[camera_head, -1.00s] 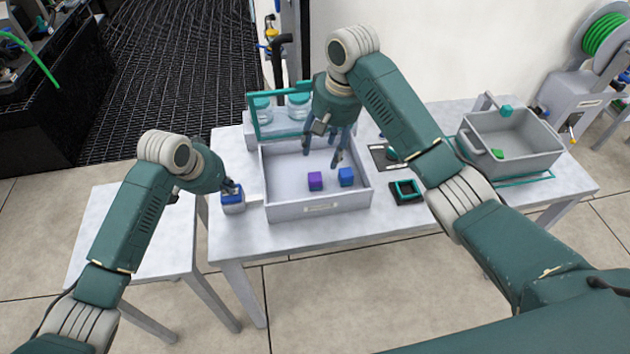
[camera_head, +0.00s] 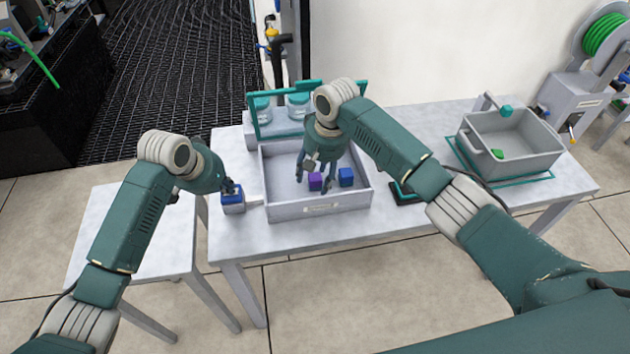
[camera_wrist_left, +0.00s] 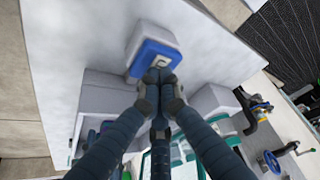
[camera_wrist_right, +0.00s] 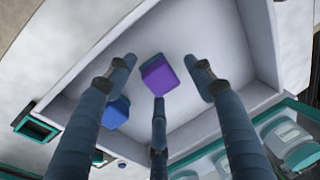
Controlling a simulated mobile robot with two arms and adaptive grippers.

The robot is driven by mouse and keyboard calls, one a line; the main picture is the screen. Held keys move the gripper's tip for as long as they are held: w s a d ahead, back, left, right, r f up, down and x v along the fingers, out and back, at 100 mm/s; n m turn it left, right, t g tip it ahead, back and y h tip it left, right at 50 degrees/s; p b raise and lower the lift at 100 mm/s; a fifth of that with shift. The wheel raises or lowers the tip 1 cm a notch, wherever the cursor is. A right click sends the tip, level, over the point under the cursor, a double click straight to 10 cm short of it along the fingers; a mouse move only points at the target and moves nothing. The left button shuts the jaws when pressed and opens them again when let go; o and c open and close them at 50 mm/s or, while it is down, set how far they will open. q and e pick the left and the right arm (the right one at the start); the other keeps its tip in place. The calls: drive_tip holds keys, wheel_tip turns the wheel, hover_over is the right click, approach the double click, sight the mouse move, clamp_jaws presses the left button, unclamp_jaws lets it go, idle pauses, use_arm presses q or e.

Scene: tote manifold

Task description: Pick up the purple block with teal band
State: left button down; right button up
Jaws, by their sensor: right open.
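The purple block (camera_head: 315,182) sits in the grey tote (camera_head: 320,208), left of a blue block (camera_head: 346,177). My right gripper (camera_head: 317,186) is open over the tote, pointing down. Its fingers are spread around the purple block, with the block between them in the wrist view; contact cannot be told. My left gripper (camera_wrist_left: 158,78) is shut, its fingertips together at the blue top of a small white box (camera_wrist_left: 150,38) beside the tote.
The blue block (camera_wrist_right: 116,112) lies close to one right finger. The tote walls surround both blocks. Lidded jars (camera_head: 298,105) and a teal frame (camera_head: 254,118) stand behind the tote. A grey bin (camera_head: 512,150) stands at the table's right.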

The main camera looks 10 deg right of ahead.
sight(316, 177)
use_arm(q)
drive_tip(key=shift+f, duration=0.1)
use_arm(e)
drive_tip(key=shift+f, duration=0.5)
drive_tip(key=c, duration=1.2)
drive_tip(key=shift+r, duration=0.15)
wheel_tip(316, 177, up, 17)
drive_tip(key=shift+s+r, duration=0.2)
drive_tip(key=shift+s, duration=2.05)
drive_tip(key=shift+s+r, duration=0.15)
drive_tip(key=shift+s, duration=2.1)
